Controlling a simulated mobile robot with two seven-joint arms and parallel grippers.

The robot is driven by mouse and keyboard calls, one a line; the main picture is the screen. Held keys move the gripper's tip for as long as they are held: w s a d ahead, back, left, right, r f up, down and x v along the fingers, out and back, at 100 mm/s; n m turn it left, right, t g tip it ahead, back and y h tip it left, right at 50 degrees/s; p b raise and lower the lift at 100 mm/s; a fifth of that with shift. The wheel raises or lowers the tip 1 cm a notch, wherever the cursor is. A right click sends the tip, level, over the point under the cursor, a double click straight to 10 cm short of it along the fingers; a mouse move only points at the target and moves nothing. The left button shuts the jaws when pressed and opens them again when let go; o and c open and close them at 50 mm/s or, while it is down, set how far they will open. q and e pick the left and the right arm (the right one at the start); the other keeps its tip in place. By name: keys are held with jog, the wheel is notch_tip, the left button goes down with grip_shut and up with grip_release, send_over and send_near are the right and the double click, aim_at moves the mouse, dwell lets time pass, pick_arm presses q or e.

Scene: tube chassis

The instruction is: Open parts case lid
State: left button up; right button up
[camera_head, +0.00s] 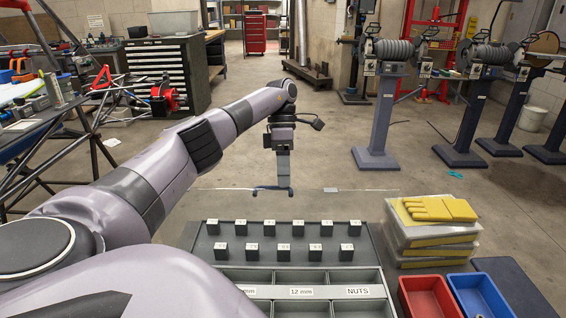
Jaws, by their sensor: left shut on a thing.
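The parts case (318,276) lies open-topped to view at the bottom middle, with grey compartments and labels such as "12 mm" and "NUTS". A thin pale edge (360,190), apparently of a clear lid, runs level beyond and above the case's far side. The lid's panel is too transparent to trace, so its exact tilt is hard to tell. My left arm comes in from the left, and my left gripper (273,188) points down at that edge, shut on it. The fingertips are small and partly blend with the edge. My right gripper is not in view.
Rows of small black blocks (268,250) stand on the grey panel behind the compartments. To the right are stacked clear boxes with yellow gloves (435,209), a red bin (428,297) and a blue bin (478,294). Open floor lies beyond.

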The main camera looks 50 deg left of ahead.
pick_arm(q)
jog(key=f, duration=0.3)
jog(key=shift+s, duration=0.2)
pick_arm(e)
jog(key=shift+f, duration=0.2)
pick_arm(q)
notch_tip(320, 180, up, 23)
jog(key=p, duration=1.2)
jog(key=shift+w+p, duration=0.2)
jog(key=shift+p, duration=0.15)
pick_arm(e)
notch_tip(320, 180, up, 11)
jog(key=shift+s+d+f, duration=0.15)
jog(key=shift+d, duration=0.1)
